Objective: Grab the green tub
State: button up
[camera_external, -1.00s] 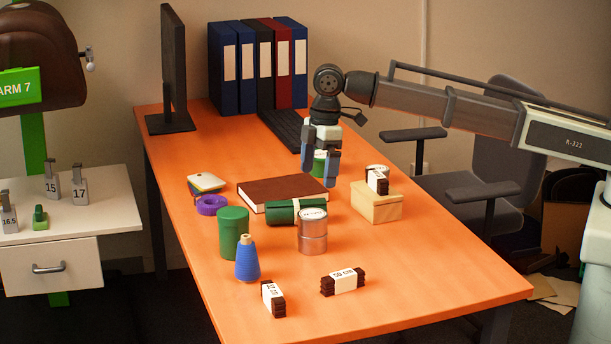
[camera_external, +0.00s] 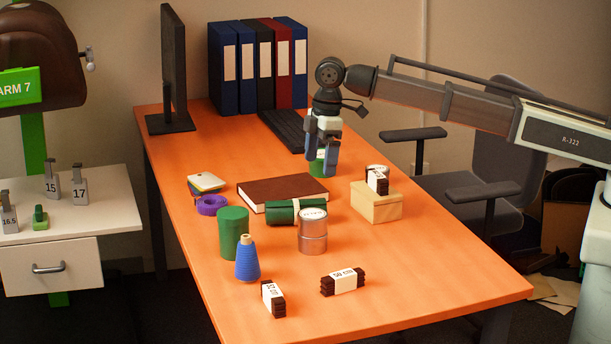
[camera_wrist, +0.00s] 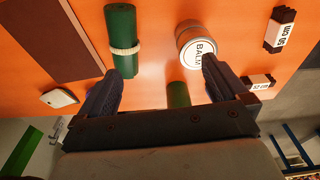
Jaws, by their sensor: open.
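A plain dark green lidded tub (camera_external: 233,233) stands upright on the orange desk, left of the round metal tin (camera_external: 312,232). In the wrist view a green cylinder that appears to be this tub (camera_wrist: 178,95) shows between my fingers, below the tin (camera_wrist: 193,50); its lower part is hidden by my gripper. A second green container (camera_external: 317,166) stands farther back, mostly hidden behind my fingers. My gripper (camera_external: 321,172) is open and empty, pointing down above the desk, right of and behind the plain tub, apart from it.
A blue thread cone (camera_external: 247,262) stands close in front of the tub, and a purple tape roll (camera_external: 211,205) lies behind it. A green roll (camera_external: 290,212) and brown book (camera_external: 287,191) lie behind the tin. A tan box (camera_external: 376,206) stands right.

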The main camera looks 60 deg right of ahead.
jog(key=w+d+m, duration=0.2)
jog(key=w+d, duration=0.2)
jog(key=d, duration=0.8)
jog(key=w+d+m, duration=0.1)
jog(key=w+d, duration=0.3)
jog(key=d, duration=0.7)
jog(key=w+d+m, duration=0.2)
jog(key=w+d, duration=0.1)
jog(key=d, duration=0.9)
jog(key=n, duration=0.9)
send_over(323, 153)
jog(key=d, duration=0.1)
notch_tip(323, 153, down, 8)
jog(key=shift+s+d+f, duration=0.1)
jog(key=shift+d, duration=0.05)
jog(key=shift+m, duration=0.3)
jog(key=shift+a+f, duration=0.2)
jog(key=shift+f, duration=0.6)
jog(key=shift+a+f, duration=0.15)
jog(key=shift+f, duration=0.7)
jog(key=shift+a+f, duration=0.2)
jog(key=shift+f, duration=0.6)
jog(key=c, duration=0.8)
